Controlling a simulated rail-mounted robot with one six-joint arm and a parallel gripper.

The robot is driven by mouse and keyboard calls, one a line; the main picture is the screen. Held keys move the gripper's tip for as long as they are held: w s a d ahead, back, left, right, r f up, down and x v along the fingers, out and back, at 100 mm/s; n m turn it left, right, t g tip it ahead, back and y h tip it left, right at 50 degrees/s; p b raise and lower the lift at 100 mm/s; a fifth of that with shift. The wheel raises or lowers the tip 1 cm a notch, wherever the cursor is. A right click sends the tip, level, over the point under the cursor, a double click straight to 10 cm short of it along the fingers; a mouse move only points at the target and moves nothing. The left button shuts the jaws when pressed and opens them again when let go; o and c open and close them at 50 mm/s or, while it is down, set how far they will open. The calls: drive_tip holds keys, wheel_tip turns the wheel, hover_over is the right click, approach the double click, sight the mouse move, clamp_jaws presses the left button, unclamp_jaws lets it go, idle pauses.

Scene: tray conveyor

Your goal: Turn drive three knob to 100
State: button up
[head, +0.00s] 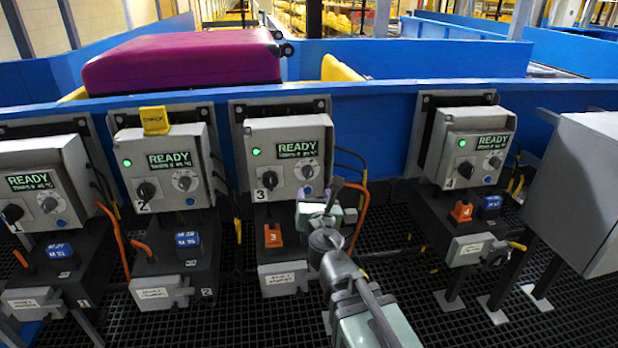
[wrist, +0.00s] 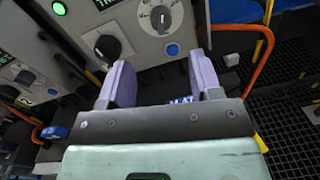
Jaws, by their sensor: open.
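The drive three box (head: 288,155) has a lit READY screen, a green light, a black knob (head: 269,180) above the number 3, and a round grey dial (head: 307,172). In the wrist view the box face shows the black knob (wrist: 107,47), the pale scaled dial (wrist: 160,18) and a blue button (wrist: 172,50). The dial is cut by the top edge and its setting is too small to read. My gripper (wrist: 160,75) is open and empty, its pads below the dial and apart from it.
Drive two (head: 165,160) and drive one (head: 40,185) stand left, drive four (head: 470,150) right. An orange cable (wrist: 255,80) rises right of the fingers. A yellow tag (head: 155,120) sits on drive two. A purple suitcase (head: 185,60) lies behind the blue rail.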

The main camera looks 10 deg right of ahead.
sight(309, 175)
drive_tip(key=w, duration=1)
drive_tip(key=shift+w, duration=0.15)
drive_tip(key=c, duration=0.9)
